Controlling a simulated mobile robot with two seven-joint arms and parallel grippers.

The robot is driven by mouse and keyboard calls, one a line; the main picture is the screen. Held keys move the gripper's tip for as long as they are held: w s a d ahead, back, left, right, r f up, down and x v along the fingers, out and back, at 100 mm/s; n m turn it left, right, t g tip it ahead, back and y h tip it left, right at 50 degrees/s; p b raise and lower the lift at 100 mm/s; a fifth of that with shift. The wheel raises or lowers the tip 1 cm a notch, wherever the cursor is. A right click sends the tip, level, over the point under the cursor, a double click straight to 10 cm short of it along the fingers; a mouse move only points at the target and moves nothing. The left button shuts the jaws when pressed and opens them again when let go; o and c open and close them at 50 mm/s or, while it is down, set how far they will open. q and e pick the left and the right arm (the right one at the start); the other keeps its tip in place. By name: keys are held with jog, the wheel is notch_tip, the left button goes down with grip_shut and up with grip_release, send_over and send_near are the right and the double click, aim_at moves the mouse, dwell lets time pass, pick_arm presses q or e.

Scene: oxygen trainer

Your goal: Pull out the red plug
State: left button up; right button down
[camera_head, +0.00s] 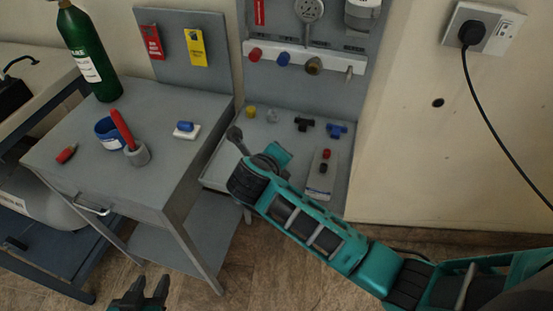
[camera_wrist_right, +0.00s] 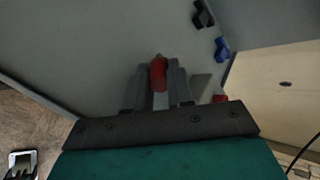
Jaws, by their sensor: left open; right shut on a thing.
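A red plug (camera_wrist_right: 158,74) is between the fingers of my right gripper (camera_wrist_right: 159,80) in the right wrist view; the fingers are shut on it. In the head view my right gripper (camera_head: 236,134) reaches over the edge between the grey table and the lower shelf, and the plug in it is hidden there. A red-capped fitting (camera_head: 255,55) sits at the left end of the white rail on the grey wall panel. My left gripper (camera_head: 151,286) is open and empty at the bottom edge, in front of the table.
Black (camera_head: 303,124) and blue (camera_head: 337,131) fittings lie on the shelf, right of my right gripper.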

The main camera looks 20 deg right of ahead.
jog(key=shift+f, duration=0.45)
jog(key=c, duration=0.9)
grip_release()
jog(key=shift+s, duration=0.1)
